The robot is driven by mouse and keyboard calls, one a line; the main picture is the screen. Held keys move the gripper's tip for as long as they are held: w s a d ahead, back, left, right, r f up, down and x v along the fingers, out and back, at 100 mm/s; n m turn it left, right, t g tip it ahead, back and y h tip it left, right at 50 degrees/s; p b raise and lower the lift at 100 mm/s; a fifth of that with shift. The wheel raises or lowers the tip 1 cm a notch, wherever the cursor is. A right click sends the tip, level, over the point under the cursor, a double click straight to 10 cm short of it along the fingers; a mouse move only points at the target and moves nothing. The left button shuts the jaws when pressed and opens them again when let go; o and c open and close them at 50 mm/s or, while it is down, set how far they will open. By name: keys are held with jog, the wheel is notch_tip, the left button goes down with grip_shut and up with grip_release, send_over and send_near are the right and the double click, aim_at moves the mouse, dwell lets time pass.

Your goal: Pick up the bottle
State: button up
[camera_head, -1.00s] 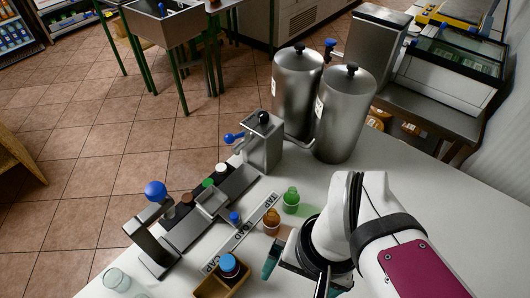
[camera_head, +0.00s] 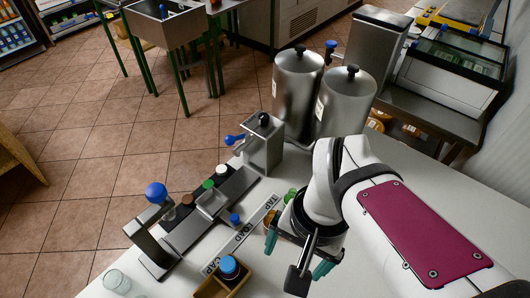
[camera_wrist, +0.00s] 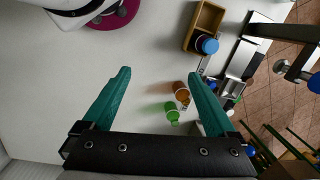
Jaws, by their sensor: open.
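A small green bottle (camera_head: 290,194) and a small orange bottle (camera_head: 269,217) stand on the white counter, both partly hidden by my arm in the head view. In the wrist view the green bottle (camera_wrist: 172,112) and the orange bottle (camera_wrist: 181,92) are close together, between my teal fingers and nearer the right one. A blue-topped item (camera_head: 229,267) sits in a wooden box; it also shows in the wrist view (camera_wrist: 207,45). My gripper (camera_head: 297,257) is open and empty above the counter; its fingers show in the wrist view (camera_wrist: 160,75). Neither bottle is touched.
The wooden box (camera_head: 239,286) is left of my gripper. A metal rail station (camera_head: 180,236) with a blue-knobbed lever lies beyond a labelled strip (camera_head: 232,243). Two steel urns (camera_head: 345,112) stand at the back. Clear glasses (camera_head: 116,280) are at the front left.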

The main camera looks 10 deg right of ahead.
jog(key=w+f+m+h, duration=0.1)
jog(key=w+f+m, duration=0.1)
jog(key=w, duration=0.6)
jog(key=w+f+m, duration=0.2)
jog(key=w+f, duration=0.1)
jog(key=w, duration=0.4)
jog(key=f, duration=0.5)
jog(key=a+f, duration=0.1)
jog(key=f, duration=0.4)
jog(key=w+f, duration=0.1)
jog(key=f, duration=0.4)
jog(key=shift+a, duration=0.15)
grip_shut()
